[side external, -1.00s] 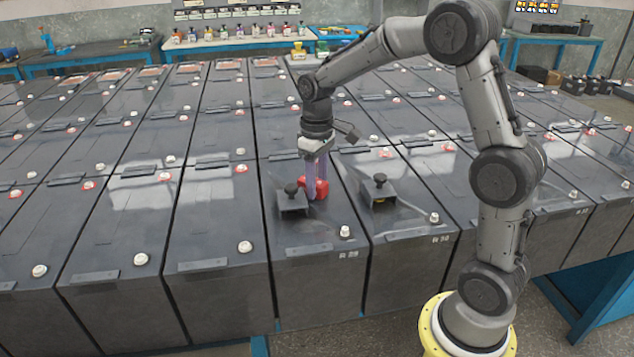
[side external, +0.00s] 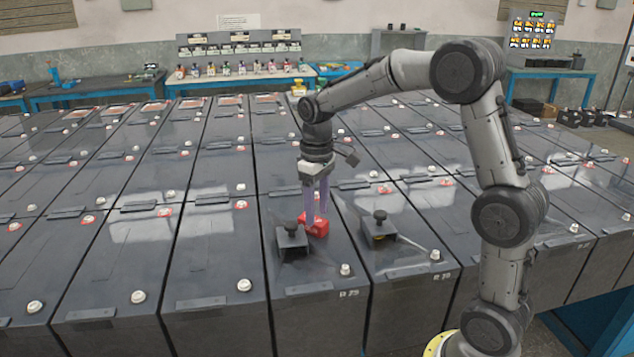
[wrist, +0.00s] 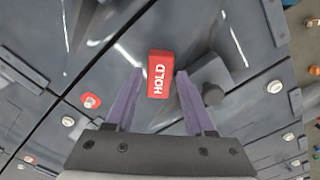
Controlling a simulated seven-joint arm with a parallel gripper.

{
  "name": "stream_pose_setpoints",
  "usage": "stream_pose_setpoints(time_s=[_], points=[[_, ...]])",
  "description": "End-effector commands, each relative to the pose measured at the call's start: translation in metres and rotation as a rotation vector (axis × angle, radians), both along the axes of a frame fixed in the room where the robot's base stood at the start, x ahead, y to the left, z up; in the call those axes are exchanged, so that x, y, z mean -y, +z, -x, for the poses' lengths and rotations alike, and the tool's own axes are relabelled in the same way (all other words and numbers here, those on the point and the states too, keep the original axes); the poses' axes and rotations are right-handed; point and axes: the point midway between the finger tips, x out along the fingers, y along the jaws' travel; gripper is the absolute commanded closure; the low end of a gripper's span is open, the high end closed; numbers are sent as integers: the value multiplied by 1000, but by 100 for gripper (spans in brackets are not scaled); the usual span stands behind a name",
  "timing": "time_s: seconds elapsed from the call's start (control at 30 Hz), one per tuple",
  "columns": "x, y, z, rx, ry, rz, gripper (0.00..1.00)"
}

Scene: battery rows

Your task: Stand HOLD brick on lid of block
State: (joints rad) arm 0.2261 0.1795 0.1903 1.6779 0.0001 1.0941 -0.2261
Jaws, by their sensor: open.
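The red HOLD brick (side external: 316,226) rests on the dark lid (side external: 318,262) of the block marked R 29. In the wrist view the brick (wrist: 160,76) shows its white HOLD lettering toward the camera, so it seems to lie with that face up. My gripper (side external: 316,217) is above the brick, open, with its purple fingers pointing down. In the wrist view the gripper's fingertips (wrist: 160,72) lie on either side of the brick, with a gap visible at each side. The brick's underside is hidden.
A black bracket with a knob (side external: 291,240) stands on the same lid, close to the brick's left. A similar bracket (side external: 379,228) stands on the neighbouring block to the right. White terminal caps (side external: 345,269) stick up from the lids.

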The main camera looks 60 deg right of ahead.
Motion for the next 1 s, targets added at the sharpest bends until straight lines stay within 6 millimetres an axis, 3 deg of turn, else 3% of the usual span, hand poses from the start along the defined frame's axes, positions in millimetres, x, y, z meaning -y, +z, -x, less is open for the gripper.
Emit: stream_pose_setpoints(time_s=[0.1,0.3,0.63,0.77,1.0], points=[[0,27,-1,7,0,2,46],[0,64,-1,5,0,1,46],[-5,94,8,18,1,4,46],[-22,105,37,81,4,16,46],[-62,109,123,261,5,28,46]])
